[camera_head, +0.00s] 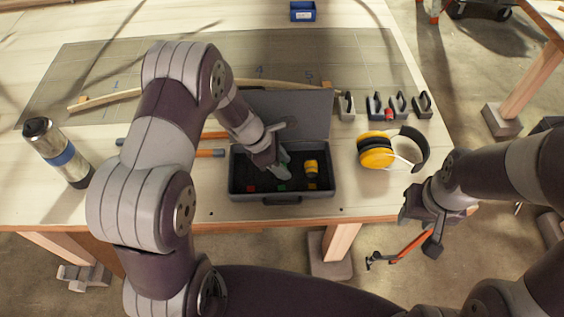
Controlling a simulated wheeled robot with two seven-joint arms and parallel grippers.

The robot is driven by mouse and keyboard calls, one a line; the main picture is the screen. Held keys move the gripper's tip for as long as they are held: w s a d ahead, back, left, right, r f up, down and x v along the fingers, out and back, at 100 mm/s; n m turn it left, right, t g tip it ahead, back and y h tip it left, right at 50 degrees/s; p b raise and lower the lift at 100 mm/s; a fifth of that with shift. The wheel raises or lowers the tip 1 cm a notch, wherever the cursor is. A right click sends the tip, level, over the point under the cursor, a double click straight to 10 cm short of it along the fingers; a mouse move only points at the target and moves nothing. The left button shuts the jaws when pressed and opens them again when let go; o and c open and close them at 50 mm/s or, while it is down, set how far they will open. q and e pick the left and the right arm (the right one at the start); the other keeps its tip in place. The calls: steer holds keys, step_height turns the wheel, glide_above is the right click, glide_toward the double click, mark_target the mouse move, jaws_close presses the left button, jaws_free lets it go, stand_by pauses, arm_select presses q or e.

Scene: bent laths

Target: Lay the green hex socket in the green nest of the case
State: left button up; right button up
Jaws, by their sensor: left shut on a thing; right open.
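The dark case (235,186) lies open near the table's front edge, its lid (305,110) raised at the back. A green patch (282,188) marks the green nest, between a red patch on the left and a yellow one on the right. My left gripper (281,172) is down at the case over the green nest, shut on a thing. That thing is hidden by the fingers; no green hex socket shows elsewhere. A yellow socket (311,168) is in the case's right part.
Yellow earmuffs (376,152) lie right of the case, with several dark clamps (375,106) behind. A steel flask (62,158) is at the left. A bent lath (108,97) runs behind the case. Orange-handled tools (210,153) lie left of it. A blue bin (303,11) stands far back.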

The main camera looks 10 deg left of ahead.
arm_select(q)
steer(key=o, duration=1.2)
steer(key=shift+o, duration=0.2)
step_height(320, 180, up, 7)
steer(key=p, duration=0.6)
steer(key=shift+p, duration=0.35)
